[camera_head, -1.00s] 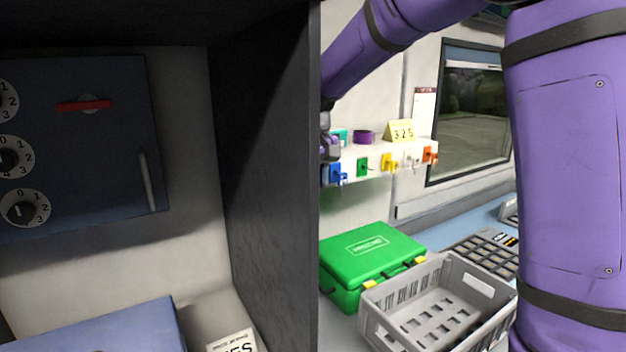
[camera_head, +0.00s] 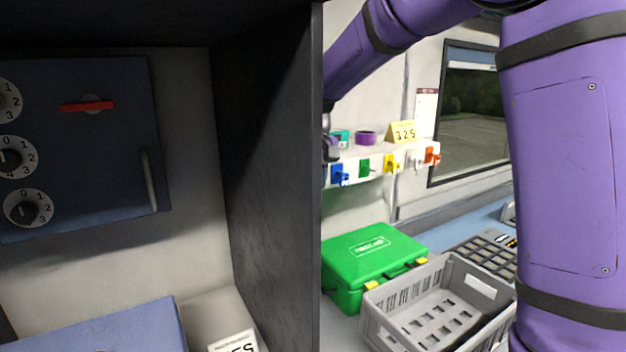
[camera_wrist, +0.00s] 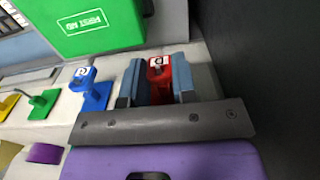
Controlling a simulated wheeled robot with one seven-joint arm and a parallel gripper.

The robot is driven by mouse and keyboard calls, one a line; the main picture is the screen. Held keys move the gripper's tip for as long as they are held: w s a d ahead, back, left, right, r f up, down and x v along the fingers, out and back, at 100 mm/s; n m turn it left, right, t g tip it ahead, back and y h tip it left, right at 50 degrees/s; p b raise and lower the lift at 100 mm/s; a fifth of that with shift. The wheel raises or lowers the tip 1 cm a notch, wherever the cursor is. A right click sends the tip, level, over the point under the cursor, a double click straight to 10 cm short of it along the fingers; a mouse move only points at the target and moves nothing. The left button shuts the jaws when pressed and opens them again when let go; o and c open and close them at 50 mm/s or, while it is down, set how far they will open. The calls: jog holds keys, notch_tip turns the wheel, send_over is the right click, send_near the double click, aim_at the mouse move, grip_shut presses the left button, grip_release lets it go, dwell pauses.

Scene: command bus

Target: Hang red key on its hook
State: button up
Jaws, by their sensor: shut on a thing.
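The red key (camera_wrist: 158,72), with a white label on its end, sits between the two blue-grey fingers of my gripper (camera_wrist: 157,82) in the wrist view. The gripper is shut on it. The key is at the end of the white hook rack (camera_wrist: 112,127), beside the blue hook piece (camera_wrist: 92,92). The red hook cannot be told apart from the key. In the head view my gripper (camera_head: 331,148) is mostly hidden behind the dark partition, and the red key is not visible there.
The dark partition (camera_head: 268,150) stands close beside the rack's end. Green (camera_head: 364,167), yellow (camera_head: 391,163), white and orange hook pieces line the rack. A green first-aid case (camera_head: 372,262) and grey crate (camera_head: 440,310) stand below. A purple roll (camera_head: 365,138) lies on top.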

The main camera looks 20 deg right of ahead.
jog(key=o, duration=0.9)
jog(key=shift+s+d+r, duration=0.1)
jog(key=shift+s+r, duration=0.15)
jog(key=shift+r, duration=0.4)
jog(key=shift+s+r, duration=0.2)
jog(key=shift+r, duration=0.4)
dwell(0.4)
jog(key=r, duration=0.2)
jog(key=s+r, duration=0.1)
jog(key=r, duration=0.1)
jog(key=s+r, duration=0.1)
jog(key=shift+d+r, duration=0.2)
jog(key=shift+r, duration=0.2)
dwell(0.5)
